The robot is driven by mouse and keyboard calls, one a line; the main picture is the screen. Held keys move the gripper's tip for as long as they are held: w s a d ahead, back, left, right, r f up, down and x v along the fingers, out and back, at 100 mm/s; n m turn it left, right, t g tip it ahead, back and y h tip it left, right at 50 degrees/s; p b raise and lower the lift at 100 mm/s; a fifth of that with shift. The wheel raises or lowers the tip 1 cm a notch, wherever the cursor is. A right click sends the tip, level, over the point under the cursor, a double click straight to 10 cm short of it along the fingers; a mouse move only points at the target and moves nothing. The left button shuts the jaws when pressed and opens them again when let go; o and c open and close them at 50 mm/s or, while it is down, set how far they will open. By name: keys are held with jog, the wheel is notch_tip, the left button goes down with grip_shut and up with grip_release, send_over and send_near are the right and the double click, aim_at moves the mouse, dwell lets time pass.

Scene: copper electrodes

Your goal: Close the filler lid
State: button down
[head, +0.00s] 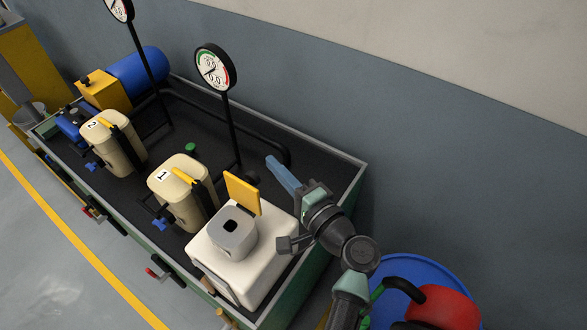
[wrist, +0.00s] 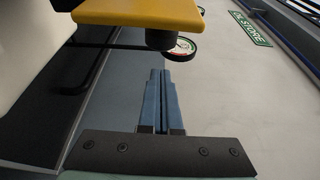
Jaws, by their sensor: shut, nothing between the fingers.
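The yellow filler lid (head: 241,193) stands open, tilted up at the back edge of the grey filler neck (head: 231,240). The neck's dark square opening is uncovered, on top of a white tank (head: 230,278). My gripper (head: 271,161) has blue fingers, shut and empty, to the right of and beyond the lid in the head view. In the wrist view the lid (wrist: 140,12) fills the top, with a dark round part below it. My fingertips (wrist: 160,74) are beneath it in that picture; I see no contact.
A gauge (head: 215,67) on a thin post rises behind. A blue drum (head: 440,270) with a red item is at lower right. The wall is behind.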

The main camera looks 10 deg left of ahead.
aim_at(249, 188)
jog(key=shift+s+a+r+p, duration=0.1)
jog(key=shift+s+a+p, duration=0.2)
jog(key=shift+s, duration=0.4)
jog(key=shift+s+a+r+p, duration=0.15)
jog(key=shift+s+p, duration=0.1)
jog(key=shift+s, duration=0.4)
jog(key=shift+w+f+b, duration=0.1)
jog(key=shift+f+b, duration=0.15)
jog(key=shift+b, duration=0.5)
